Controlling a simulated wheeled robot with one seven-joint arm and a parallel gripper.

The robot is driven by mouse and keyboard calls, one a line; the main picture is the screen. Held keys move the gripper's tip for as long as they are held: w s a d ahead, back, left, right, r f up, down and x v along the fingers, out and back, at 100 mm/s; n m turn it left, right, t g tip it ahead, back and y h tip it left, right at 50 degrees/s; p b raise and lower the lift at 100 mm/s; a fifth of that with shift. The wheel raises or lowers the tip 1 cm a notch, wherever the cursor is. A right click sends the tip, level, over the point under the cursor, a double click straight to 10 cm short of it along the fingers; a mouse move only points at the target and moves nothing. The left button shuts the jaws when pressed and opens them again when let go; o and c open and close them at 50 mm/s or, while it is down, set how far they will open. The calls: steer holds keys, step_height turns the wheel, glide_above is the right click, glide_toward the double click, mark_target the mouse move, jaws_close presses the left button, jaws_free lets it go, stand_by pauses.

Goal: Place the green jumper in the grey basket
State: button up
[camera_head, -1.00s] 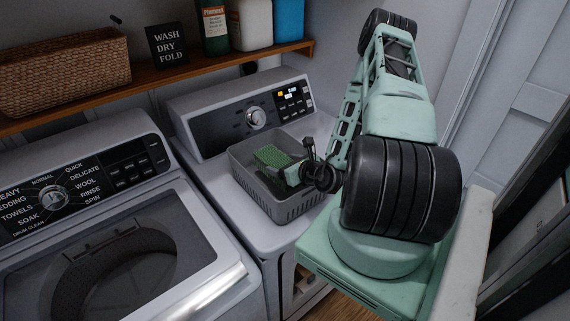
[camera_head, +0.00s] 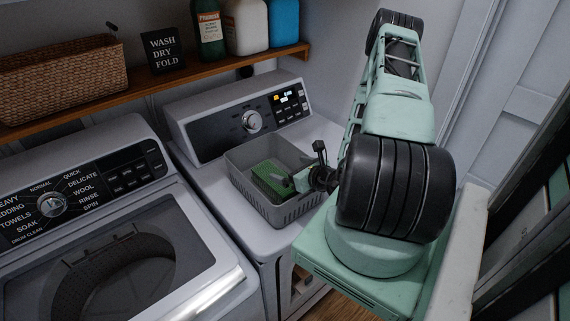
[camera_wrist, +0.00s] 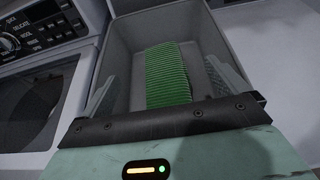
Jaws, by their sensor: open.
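The grey basket (camera_head: 294,209) stands on top of the right-hand machine, and its far wall shows in the wrist view (camera_wrist: 122,40). The green jumper (camera_head: 268,178) lies folded inside the basket, and it appears as a ribbed green block in the wrist view (camera_wrist: 168,72). My gripper (camera_head: 292,182) reaches into the basket from the right. In the wrist view its two fingers (camera_wrist: 165,90) are spread apart, one on each side of the jumper's near end, with gaps visible. The jumper's nearest edge is hidden behind my gripper's front plate.
The left-hand machine (camera_head: 205,240) has a see-through lid. A shelf (camera_head: 170,80) above holds a wicker basket (camera_head: 60,75), a small sign (camera_head: 163,48) and several bottles. The basket's walls stand close around my gripper. A wall and panels border the right side.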

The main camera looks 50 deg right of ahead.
steer(key=p+v, duration=0.4)
steer(key=v, duration=0.2)
steer(key=shift+s+p, duration=0.25)
steer(key=shift+p, duration=0.05)
steer(key=shift+w+a+r, duration=0.1)
steer(key=shift+a, duration=0.05)
